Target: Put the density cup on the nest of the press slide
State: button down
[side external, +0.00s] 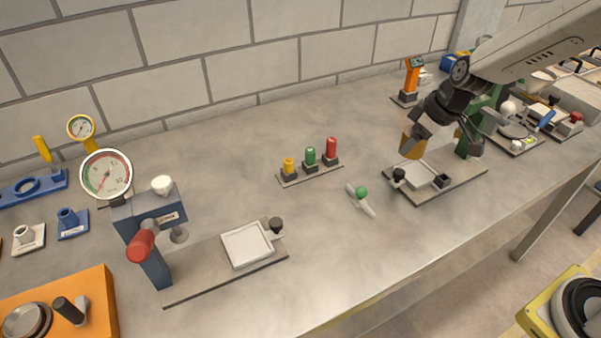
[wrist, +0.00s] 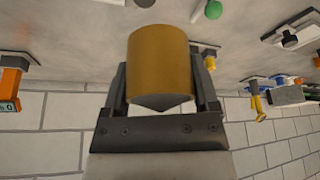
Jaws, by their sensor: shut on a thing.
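The density cup, a brass-coloured cylinder (side external: 411,145), is held in my gripper (side external: 422,136), which is shut on it. In the wrist view the cup (wrist: 158,60) sits between the two fingers. In the side view it is above and slightly behind a pale square plate (side external: 419,175) on the base of a green press (side external: 466,137); it looks apart from the plate. The plate has a black knob (side external: 399,174) at its left. A second, blue press (side external: 153,222) at left has a similar pale plate (side external: 247,246) with a black knob. I cannot tell which plate is the nest.
A stand with yellow, green and red pieces (side external: 310,158) is mid-bench. A green-knobbed handle (side external: 361,194) lies left of the green press. An orange device (side external: 411,82) stands behind my gripper. An orange box (side external: 60,309) is front left. The front-middle bench is clear.

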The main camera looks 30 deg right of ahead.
jog(key=shift+a+n, duration=0.3)
jog(key=shift+a, duration=0.35)
jog(key=s+a+r+n+g+y, duration=0.1)
jog(key=s+a+n+g, duration=0.2)
jog(key=a, duration=1.1)
jog(key=s+a+r+n+g+y, duration=0.1)
jog(key=s+a+n+g, duration=0.2)
jog(key=s+a+n, duration=0.4)
jog(key=a+n, duration=0.7)
jog(key=shift+r, duration=0.15)
jog(key=w+a+f, duration=0.2)
jog(key=w, duration=0.1)
jog(key=w+a+f, duration=0.2)
jog(key=w+f, duration=0.1)
jog(key=w, duration=0.1)
jog(key=w+a+f, duration=0.3)
jog(key=shift+w, duration=0.15)
jog(key=shift+w+a+f, duration=0.25)
jog(key=shift+w+f, duration=0.2)
jog(key=shift+f, duration=0.2)
